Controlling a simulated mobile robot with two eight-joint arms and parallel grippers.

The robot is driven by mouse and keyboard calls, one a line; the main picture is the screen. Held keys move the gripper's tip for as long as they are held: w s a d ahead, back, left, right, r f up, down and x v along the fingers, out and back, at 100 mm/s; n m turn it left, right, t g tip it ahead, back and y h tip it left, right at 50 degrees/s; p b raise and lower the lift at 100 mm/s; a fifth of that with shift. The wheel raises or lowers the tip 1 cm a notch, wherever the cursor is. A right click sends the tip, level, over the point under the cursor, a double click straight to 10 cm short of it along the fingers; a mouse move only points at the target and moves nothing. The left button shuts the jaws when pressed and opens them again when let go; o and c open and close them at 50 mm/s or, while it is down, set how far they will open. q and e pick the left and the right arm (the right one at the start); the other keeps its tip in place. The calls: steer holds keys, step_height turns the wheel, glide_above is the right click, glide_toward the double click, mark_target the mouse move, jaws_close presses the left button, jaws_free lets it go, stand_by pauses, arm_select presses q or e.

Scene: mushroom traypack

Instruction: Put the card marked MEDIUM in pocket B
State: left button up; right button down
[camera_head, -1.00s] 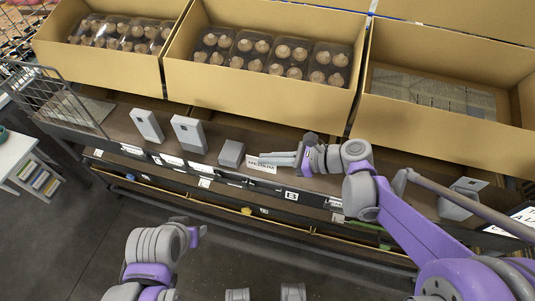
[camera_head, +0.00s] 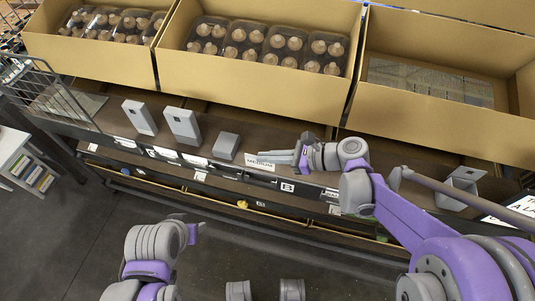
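The white card marked MEDIUM (camera_head: 258,163) is at the fingertips of my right gripper (camera_head: 278,157), just above the shelf's front edge. The fingers look closed on the card's upper part, and its lettering faces me. The pocket label B (camera_head: 287,187) is on the front rail, below and to the right of the card. The card appears above and left of that label; whether its lower edge touches the rail I cannot tell.
Grey blocks (camera_head: 226,146) and two taller grey holders (camera_head: 183,125) stand on the shelf left of the card. Cardboard boxes (camera_head: 255,78) with mushroom trays stand behind. Another grey holder (camera_head: 458,188) is at the right. A wire basket (camera_head: 45,95) is at the left.

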mark_target(268, 167)
steer(key=shift+f+b, duration=1.8)
steer(key=shift+f, duration=0.85)
steer(key=shift+f+b, duration=1.2)
steer(key=shift+f, duration=0.25)
steer(key=shift+f, duration=0.2)
steer(key=c, duration=1)
jaws_free()
steer(key=v, duration=1)
steer(key=shift+d+r+p, duration=0.2)
steer(key=shift+d+p, duration=0.15)
steer(key=shift+p, duration=0.05)
steer(key=shift+s, duration=0.1)
